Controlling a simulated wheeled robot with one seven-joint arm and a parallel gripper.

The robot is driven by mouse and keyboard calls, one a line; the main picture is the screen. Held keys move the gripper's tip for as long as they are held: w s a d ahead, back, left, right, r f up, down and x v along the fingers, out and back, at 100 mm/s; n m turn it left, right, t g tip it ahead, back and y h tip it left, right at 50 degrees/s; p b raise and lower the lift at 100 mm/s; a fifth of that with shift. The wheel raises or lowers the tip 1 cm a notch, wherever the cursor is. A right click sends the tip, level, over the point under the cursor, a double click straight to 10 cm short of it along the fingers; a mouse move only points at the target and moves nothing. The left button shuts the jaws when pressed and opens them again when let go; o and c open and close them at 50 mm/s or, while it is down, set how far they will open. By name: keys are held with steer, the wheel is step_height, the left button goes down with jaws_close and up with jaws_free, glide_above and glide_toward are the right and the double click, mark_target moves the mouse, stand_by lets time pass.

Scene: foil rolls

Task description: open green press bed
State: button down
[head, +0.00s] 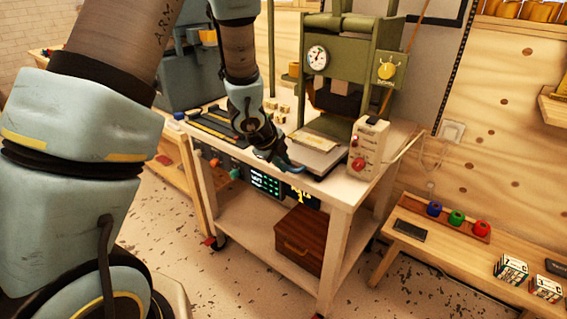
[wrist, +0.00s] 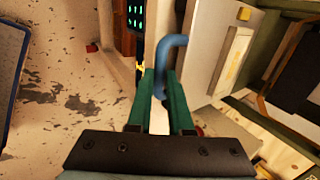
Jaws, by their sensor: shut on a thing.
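The green press (head: 375,65) stands on the white cart, with a dial gauge and a yellow knob on its frame. Its bed (head: 316,141), a pale flat plate, sits low at the press's front; the pale plate also shows right of my fingers in the wrist view (wrist: 232,62). A blue bent handle (wrist: 172,50) runs from beside the bed down between my fingers. My gripper (wrist: 158,82) is shut on this handle at the cart's front edge. In the head view my gripper (head: 277,158) partly hides the handle.
A white control box with a red knob (head: 357,164) stands right of the bed. Dark rails (head: 212,124) lie on the cart's left. A brown drawer box (head: 299,240) sits on the lower shelf. A low bench (head: 420,222) holds coloured spools at right.

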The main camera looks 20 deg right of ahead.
steer(key=c, duration=0.8)
jaws_free()
steer(key=shift+c, duration=0.2)
steer(key=p+v, duration=0.2)
steer(key=v, duration=0.9)
steer(key=shift+w+d, duration=0.1)
steer(key=shift+w, duration=0.05)
steer(key=w+a+r+n+t+y, duration=0.1)
steer(key=w+a+n+y, duration=0.1)
steer(key=a+n, duration=0.65)
steer(key=w+a+r+n+t+y, duration=0.1)
steer(key=w+a+n+y, duration=0.15)
steer(key=a+n, duration=0.6)
steer(key=s+a+n+g+y, duration=0.1)
steer(key=s+a+n+g, duration=0.2)
steer(key=s+a+n, duration=0.6)
steer(key=a+n, duration=0.1)
steer(key=n, duration=0.2)
steer(key=shift+s+r+g, duration=0.3)
steer(key=shift+s+g, duration=0.05)
steer(key=shift+g, duration=0.05)
